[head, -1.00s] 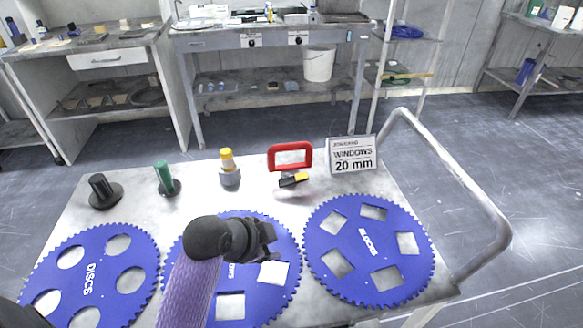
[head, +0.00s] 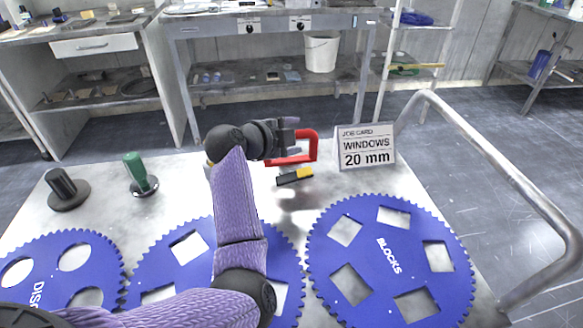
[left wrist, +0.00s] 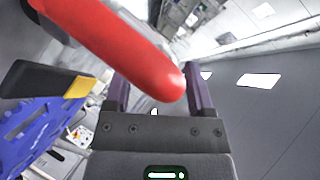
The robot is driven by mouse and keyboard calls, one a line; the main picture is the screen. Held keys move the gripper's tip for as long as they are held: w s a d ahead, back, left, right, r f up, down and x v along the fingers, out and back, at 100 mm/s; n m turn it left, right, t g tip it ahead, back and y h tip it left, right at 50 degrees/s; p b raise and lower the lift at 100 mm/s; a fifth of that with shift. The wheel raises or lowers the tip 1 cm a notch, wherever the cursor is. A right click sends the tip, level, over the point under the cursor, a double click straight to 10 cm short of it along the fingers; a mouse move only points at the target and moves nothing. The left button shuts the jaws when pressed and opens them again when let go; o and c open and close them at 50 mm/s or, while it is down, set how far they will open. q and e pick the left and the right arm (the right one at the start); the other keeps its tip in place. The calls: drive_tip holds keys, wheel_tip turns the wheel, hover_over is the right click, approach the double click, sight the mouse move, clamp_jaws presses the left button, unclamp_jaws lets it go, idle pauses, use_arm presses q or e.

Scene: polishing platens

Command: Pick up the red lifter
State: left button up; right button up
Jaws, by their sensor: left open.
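The red lifter (head: 312,147), a red handle-shaped frame, stands at the far edge of the table, its left part hidden by my left gripper (head: 287,136). The left gripper is open and right at the lifter. In the left wrist view, a thick red bar of the lifter (left wrist: 120,48) slants in from the upper left, and its rounded end lies in front of the open fingers (left wrist: 160,92). Contact cannot be told. A black block with a yellow end (head: 295,176) shows just below the lifter; it also shows in the left wrist view (left wrist: 40,80).
The job card (head: 366,148) reading "WINDOWS 20 mm" stands right of the lifter. Blue toothed platens (head: 388,290) cover the near table. A green-handled tool (head: 139,173) and a black knobbed piece (head: 66,189) stand at left. A metal rail (head: 490,165) runs along the right.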

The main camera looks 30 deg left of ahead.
use_arm(q)
clamp_jaws()
idle(0.7)
idle(0.6)
